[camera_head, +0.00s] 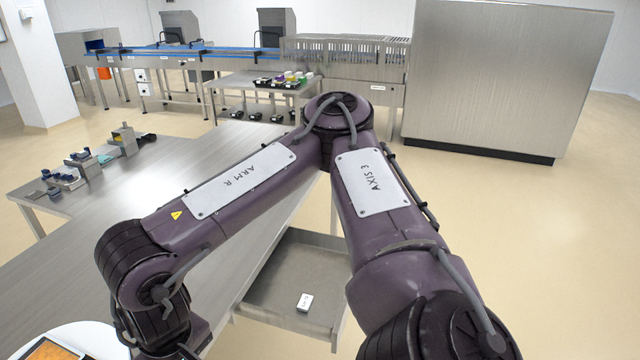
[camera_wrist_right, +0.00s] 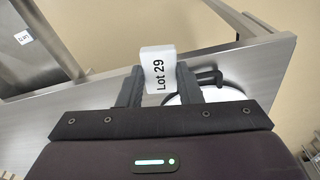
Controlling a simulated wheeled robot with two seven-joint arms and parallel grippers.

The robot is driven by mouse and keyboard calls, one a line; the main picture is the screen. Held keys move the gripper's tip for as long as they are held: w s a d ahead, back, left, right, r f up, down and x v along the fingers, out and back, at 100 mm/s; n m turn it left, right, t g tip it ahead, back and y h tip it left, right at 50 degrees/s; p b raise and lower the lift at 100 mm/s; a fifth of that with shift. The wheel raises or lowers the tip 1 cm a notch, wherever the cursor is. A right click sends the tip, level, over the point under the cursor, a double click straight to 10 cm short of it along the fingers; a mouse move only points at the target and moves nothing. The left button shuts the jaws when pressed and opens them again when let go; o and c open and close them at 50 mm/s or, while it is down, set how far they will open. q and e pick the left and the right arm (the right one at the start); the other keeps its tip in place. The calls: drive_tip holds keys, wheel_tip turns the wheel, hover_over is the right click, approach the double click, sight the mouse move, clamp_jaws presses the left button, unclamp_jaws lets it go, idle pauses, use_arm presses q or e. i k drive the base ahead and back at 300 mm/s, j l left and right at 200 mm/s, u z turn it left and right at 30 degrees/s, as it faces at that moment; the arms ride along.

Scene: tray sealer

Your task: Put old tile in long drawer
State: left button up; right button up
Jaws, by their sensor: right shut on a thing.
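My right gripper (camera_wrist_right: 160,84) is shut on a white tile (camera_wrist_right: 158,62) that reads "Lot 29", held upright between its two fingers. In the head view, my right arm's wrist drops at the lower left and its gripper is hidden below the picture. An open grey metal drawer (camera_head: 290,270) sticks out from the bench. A second white tile (camera_head: 305,302) lies in it, its lettering too small to read; it also shows at the upper left of the right wrist view (camera_wrist_right: 23,38). My left gripper is not in view.
The steel bench top (camera_head: 150,230) is largely bare in the middle. Small fixtures and parts (camera_head: 90,158) stand at its far left. A white round thing (camera_head: 100,340) is at the lower left. A large steel cabinet (camera_head: 500,80) and a blue-topped conveyor (camera_head: 180,51) stand behind.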

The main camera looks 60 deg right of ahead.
sight(320, 267)
drive_tip(key=i+l+z, duration=0.1)
drive_tip(key=z, duration=0.3)
drive_tip(key=i+l+z, duration=0.15)
drive_tip(key=z, duration=0.2)
drive_tip(key=i+l+z, duration=0.15)
drive_tip(key=z, duration=0.25)
drive_tip(key=i+l+z, duration=0.15)
drive_tip(key=z, duration=0.25)
drive_tip(key=i+l, duration=0.1)
drive_tip(key=i, duration=0.25)
drive_tip(key=i+l, duration=0.1)
drive_tip(key=i, duration=0.25)
